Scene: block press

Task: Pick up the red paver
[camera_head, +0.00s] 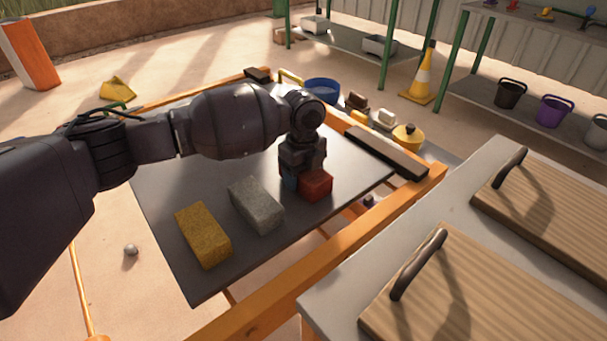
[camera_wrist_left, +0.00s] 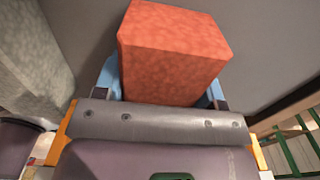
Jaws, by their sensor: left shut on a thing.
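The red paver (camera_head: 317,185) is at the right part of the dark grey tabletop (camera_head: 160,205) in the head view. My left gripper (camera_head: 301,180) reaches down over it from above and is shut on it, with a blue finger showing at its left side. In the left wrist view the red paver (camera_wrist_left: 172,52) sits between the two blue fingers of the left gripper (camera_wrist_left: 165,88). I cannot tell whether the paver touches the tabletop. My right gripper is in neither view.
A grey paver (camera_head: 256,205) and a yellow paver (camera_head: 203,235) lie left of the red one. An orange frame (camera_head: 330,245) edges the table. A bench with wooden lids (camera_head: 440,290) stands at the right. Buckets and a traffic cone (camera_head: 424,78) stand behind.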

